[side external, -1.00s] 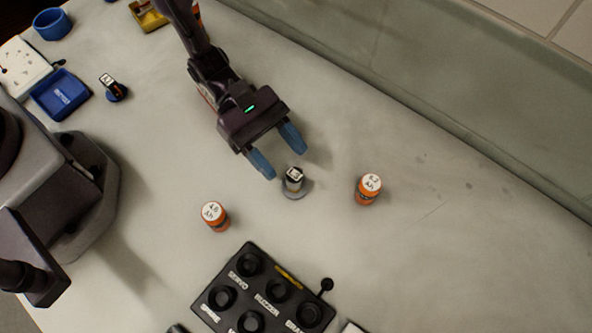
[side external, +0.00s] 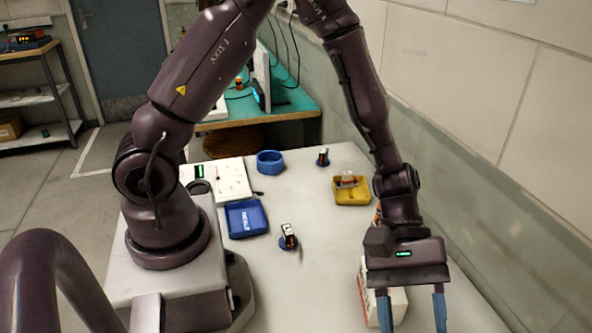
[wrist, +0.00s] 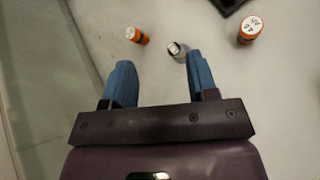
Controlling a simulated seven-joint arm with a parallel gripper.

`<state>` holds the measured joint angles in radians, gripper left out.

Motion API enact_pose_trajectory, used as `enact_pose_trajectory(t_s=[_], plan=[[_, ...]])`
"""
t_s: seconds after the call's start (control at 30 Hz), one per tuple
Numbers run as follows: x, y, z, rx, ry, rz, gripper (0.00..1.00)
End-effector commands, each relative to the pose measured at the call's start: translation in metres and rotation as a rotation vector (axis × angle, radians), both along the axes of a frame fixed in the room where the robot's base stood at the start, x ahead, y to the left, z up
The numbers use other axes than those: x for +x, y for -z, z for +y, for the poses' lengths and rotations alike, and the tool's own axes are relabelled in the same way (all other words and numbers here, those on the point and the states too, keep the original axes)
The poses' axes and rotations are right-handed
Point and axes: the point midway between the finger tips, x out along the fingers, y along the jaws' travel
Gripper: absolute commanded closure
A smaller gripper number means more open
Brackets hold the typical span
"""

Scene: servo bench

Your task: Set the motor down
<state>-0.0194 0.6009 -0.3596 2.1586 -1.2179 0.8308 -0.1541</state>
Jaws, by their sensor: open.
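A small motor with a pale top (wrist: 176,47) stands on a round grey base in the wrist view. It is just beyond my gripper (wrist: 160,65), nearer the right fingertip, and apart from both fingers as far as I can see. My gripper's blue fingers are spread with nothing between them. In the side external view my gripper (side external: 412,312) hangs at the lower right, fingers apart, tips near the lower frame edge. That motor is out of this view. Two other small dark parts, one on a blue base (side external: 288,238) and one farther back (side external: 322,157), stand on the bench.
A white box (side external: 397,304) is partly behind my gripper. A blue tray (side external: 262,228), yellow tray (side external: 352,201) and blue bowl (side external: 270,168) stand farther back. A wall runs along the right.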

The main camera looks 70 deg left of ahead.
Motion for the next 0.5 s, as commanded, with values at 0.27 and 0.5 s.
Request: enact_pose_trajectory(t_s=[0.27, 0.5], plan=[[-0.018, -0.082, 0.087, 0.307, 0.330, -0.520, 0.47], [-0.048, -0.141, 0.165, 0.641, 0.536, -0.862, 0.47]])
